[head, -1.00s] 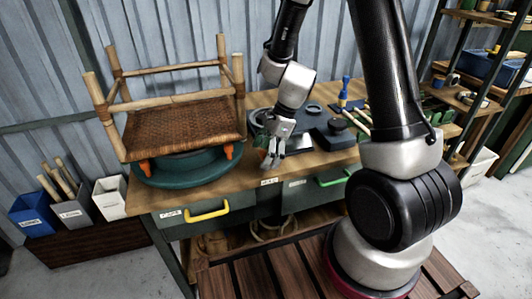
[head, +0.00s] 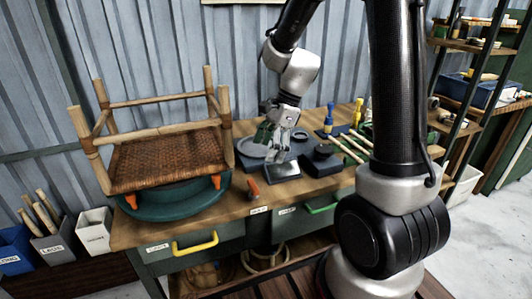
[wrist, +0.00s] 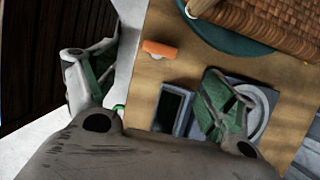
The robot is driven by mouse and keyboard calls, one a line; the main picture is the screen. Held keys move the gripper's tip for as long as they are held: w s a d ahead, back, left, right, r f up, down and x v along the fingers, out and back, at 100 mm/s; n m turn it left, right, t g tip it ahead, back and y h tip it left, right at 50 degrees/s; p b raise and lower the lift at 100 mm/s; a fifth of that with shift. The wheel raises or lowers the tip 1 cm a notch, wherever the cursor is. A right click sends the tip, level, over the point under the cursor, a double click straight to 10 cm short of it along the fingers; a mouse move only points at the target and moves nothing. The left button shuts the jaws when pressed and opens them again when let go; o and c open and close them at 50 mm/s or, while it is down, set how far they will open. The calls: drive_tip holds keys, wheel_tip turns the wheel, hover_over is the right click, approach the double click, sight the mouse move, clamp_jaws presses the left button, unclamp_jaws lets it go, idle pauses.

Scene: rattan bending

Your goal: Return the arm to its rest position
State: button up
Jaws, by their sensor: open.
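My gripper (head: 279,146) hangs over the workbench (head: 243,210), right of the rattan stool, with its jaws apart and nothing between them. In the wrist view my gripper (wrist: 152,80) shows its two green-padded fingers spread wide. An orange piece (head: 253,187) lies on the bench below and left of the gripper, apart from it. The orange piece also shows in the wrist view (wrist: 160,49). The rattan stool (head: 165,158), with a woven seat, stands on a round green turntable (head: 170,204), with orange pieces at its near edge.
Dark blocks (head: 322,160) and a round grey dish (head: 250,148) lie near the gripper. Blue and yellow tools and sticks (head: 345,146) lie to the right. Labelled bins (head: 94,228) stand at left, and a shelf rack (head: 475,60) stands at right. The air above the stool is clear.

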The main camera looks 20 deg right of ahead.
idle(0.3)
drive_tip(key=s+d+r+n+t+h, duration=0.2)
drive_tip(key=s+d+r+n, duration=0.3)
drive_tip(key=s+r+n, duration=0.2)
drive_tip(key=s+d+r+n+t+h, duration=0.2)
drive_tip(key=s+d+r+n, duration=0.3)
drive_tip(key=s+n, duration=0.6)
wheel_tip(320, 180, up, 3)
drive_tip(key=shift+s+d+f+h, duration=0.1)
drive_tip(key=shift+s+d+h, duration=0.15)
drive_tip(key=shift+s, duration=0.6)
